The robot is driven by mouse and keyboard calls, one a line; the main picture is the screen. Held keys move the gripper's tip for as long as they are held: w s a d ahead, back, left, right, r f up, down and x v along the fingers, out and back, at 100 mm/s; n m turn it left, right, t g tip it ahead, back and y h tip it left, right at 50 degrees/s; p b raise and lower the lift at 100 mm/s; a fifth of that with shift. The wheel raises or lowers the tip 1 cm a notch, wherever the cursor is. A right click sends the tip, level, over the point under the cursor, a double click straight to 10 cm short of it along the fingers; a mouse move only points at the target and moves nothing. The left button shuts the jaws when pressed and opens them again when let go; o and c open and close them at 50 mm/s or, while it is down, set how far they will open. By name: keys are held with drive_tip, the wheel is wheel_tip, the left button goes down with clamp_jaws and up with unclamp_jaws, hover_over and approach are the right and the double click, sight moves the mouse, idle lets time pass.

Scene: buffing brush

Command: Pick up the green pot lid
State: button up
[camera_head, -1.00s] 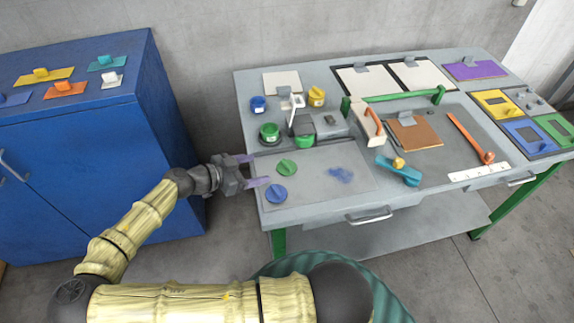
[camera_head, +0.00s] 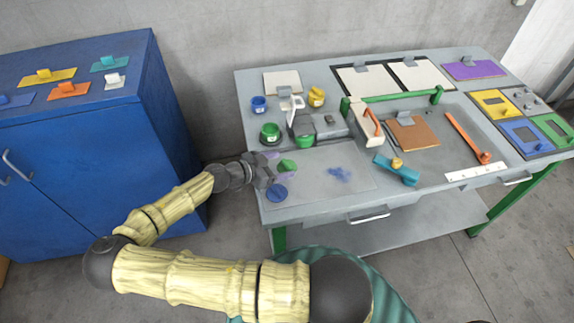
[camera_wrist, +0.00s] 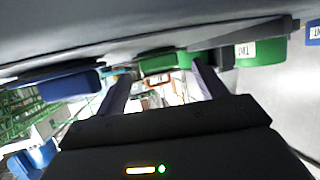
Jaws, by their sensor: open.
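The green pot lid (camera_head: 288,166) lies on the grey mat at the left of the workbench. My gripper (camera_head: 279,166) is open at the lid, one finger behind it and one in front. In the wrist view the green lid (camera_wrist: 158,63) shows between and beyond the two fingers (camera_wrist: 161,86), with space to each side. I cannot tell whether the fingers touch it. A blue lid (camera_head: 277,193) lies just in front of the near finger; it also shows at the left of the wrist view (camera_wrist: 60,88).
A green pot (camera_head: 269,134) stands just behind my gripper and shows close to a finger in the wrist view (camera_wrist: 262,51). Blue (camera_head: 258,104) and yellow (camera_head: 316,97) pots stand farther back. A grey machine (camera_head: 322,127) is behind the mat. The mat's right part is mostly clear.

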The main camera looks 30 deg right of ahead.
sight(285, 164)
drive_tip(key=x, duration=0.3)
drive_tip(key=shift+d+f+p, duration=0.15)
drive_tip(key=shift+f+p, duration=0.05)
drive_tip(key=shift+p, duration=0.2)
drive_tip(key=c, duration=1.1)
